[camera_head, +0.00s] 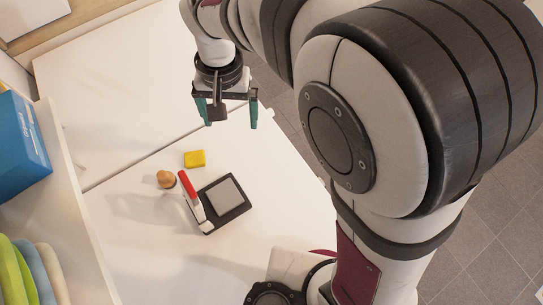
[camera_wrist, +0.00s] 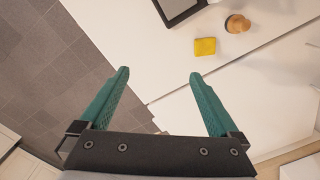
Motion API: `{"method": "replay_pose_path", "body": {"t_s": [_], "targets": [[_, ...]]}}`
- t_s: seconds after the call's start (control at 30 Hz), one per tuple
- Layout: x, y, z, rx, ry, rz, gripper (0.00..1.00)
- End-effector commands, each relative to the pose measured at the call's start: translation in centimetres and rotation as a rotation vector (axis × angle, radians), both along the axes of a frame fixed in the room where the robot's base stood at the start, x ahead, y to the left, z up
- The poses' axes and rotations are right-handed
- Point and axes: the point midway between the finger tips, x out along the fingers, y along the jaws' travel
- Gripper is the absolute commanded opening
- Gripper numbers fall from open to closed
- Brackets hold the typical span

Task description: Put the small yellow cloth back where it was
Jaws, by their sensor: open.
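The wooden-looking object (camera_head: 166,179) stands left of the cloth. A red-topped white bottle (camera_head: 190,190) stands beside the black-framed tray (camera_head: 238,211). A blue box (camera_head: 20,147) and folded cloths (camera_head: 27,272) are on a shelf at left. The white table (camera_head: 120,80) is clear at upper left.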

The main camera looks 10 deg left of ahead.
Motion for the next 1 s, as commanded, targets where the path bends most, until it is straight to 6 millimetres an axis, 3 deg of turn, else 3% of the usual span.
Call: {"method": "replay_pose_path", "body": {"t_s": [0.03,0.1,0.2,0.27,0.33,0.43,1.0], "targets": [[-0.3,-5.3,2.2,0.017,0.005,-0.116,0.97],[-2.7,-11.9,4.0,0.039,0.022,-0.268,0.97],[-7.7,-18.0,4.6,0.075,0.038,-0.458,0.97],[-10.3,-19.8,4.3,0.092,0.043,-0.54,0.97],[-12.4,-20.8,3.8,0.107,0.047,-0.606,0.97],[-13.7,-21.2,3.4,0.116,0.049,-0.642,0.97],[-13.7,-21.2,3.4,0.116,0.051,-0.642,0.97]]}}
